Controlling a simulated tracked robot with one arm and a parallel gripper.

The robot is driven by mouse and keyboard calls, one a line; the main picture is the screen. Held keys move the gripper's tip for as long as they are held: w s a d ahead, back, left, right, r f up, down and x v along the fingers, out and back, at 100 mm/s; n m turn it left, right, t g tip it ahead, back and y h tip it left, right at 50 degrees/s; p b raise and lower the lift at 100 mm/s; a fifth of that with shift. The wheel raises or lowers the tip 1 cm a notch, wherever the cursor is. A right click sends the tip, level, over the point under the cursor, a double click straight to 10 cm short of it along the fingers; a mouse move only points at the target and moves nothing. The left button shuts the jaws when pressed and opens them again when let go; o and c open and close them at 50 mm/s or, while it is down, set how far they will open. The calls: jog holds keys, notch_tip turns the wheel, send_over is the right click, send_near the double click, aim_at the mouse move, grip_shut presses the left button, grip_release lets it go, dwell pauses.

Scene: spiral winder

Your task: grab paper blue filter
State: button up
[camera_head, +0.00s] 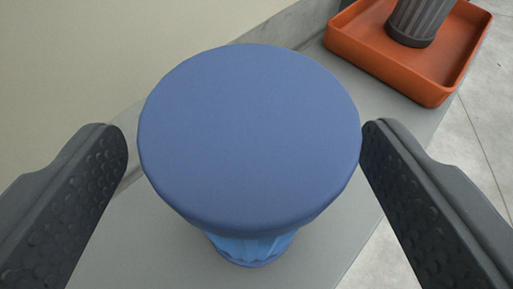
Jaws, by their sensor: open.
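The blue paper filter (249,138) stands upright in the middle of the view, on a grey surface. Its wide round cap faces me, and a strip of lighter blue pleated side and its lower rim show below the cap. My gripper (245,150) is open, with one dark, bumpy finger on each side of the filter. The right finger's tip appears very close to the cap's edge; I cannot tell whether it touches. A small gap shows between the left finger and the cap.
An orange tray (360,57) sits at the upper right on the same grey surface (150,255), holding a dark grey pleated cylinder (421,18). A beige wall (90,50) rises behind at the left. The surface's edge drops to a tiled floor (470,140) at right.

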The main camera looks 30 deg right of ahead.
jog(key=shift+x, duration=1.9)
jog(key=shift+d+r, duration=0.15)
jog(key=shift+r, duration=0.1)
jog(key=c, duration=1.1)
jog(key=shift+c, duration=0.2)
